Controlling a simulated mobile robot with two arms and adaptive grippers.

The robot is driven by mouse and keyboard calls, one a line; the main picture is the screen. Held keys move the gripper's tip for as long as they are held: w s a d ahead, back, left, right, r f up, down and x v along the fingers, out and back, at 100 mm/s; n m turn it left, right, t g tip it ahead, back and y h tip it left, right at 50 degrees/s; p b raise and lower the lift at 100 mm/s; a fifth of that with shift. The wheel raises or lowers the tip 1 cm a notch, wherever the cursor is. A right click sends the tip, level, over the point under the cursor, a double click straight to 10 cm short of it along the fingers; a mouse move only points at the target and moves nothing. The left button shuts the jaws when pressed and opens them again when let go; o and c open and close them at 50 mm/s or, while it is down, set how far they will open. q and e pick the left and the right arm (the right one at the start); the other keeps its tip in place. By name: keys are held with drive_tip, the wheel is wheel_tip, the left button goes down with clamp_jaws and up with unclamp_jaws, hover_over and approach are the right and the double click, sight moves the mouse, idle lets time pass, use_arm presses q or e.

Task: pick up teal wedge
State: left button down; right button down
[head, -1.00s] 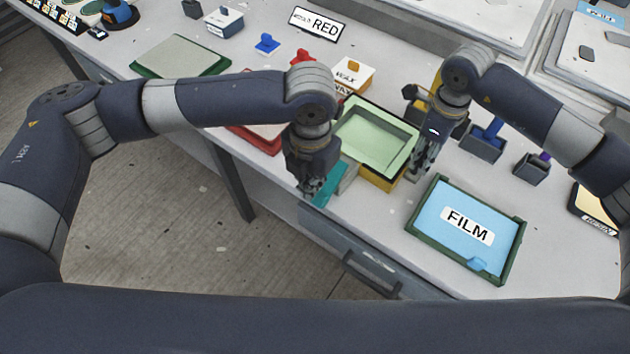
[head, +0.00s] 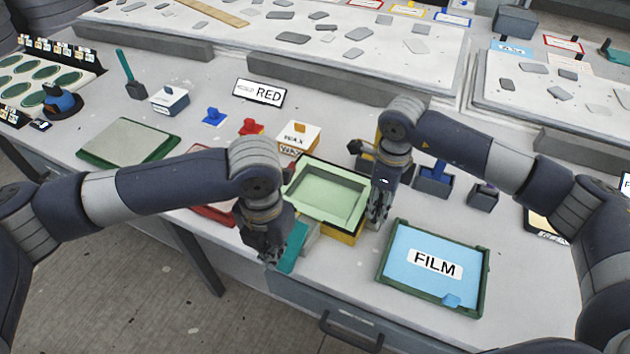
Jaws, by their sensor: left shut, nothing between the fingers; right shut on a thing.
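The mould sits on a yellow base (head: 346,238). My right gripper (head: 377,216) points down at the mould's right side, shut on what looks like its rim; the contact is hard to see.
A blue FILM tray (head: 410,285) with a green frame lies right of my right gripper. A white WAX box (head: 298,138) stands behind the mould. A red tray (head: 212,214) is partly behind my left arm. A green-edged board (head: 128,141) lies at left.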

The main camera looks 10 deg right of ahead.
sight(282, 264)
use_arm(q)
drive_tip(key=c, duration=2.3)
unclamp_jaws()
drive_tip(key=o, duration=0.9)
drive_tip(key=shift+s+a, duration=0.1)
drive_tip(key=shift+s, duration=0.05)
drive_tip(key=o, duration=0.4)
drive_tip(key=shift+s+a+r+t, duration=0.15)
drive_tip(key=shift+r+t, duration=0.05)
drive_tip(key=shift+t, duration=0.1)
drive_tip(key=shift+c, duration=0.2)
wheel_tip(282, 264, up, 4)
drive_tip(key=s+f+t+h, duration=0.1)
drive_tip(key=s+t+h, duration=0.1)
drive_tip(key=t+h, duration=0.1)
drive_tip(key=shift+m, duration=0.3)
drive_tip(key=shift+a+x, duration=0.2)
drive_tip(key=shift+x, duration=1.6)
drive_tip(key=shift+a+x, duration=0.25)
drive_tip(key=shift+x, duration=1.6)
drive_tip(key=shift+a+x, duration=0.2)
drive_tip(key=shift+x, duration=1.6)
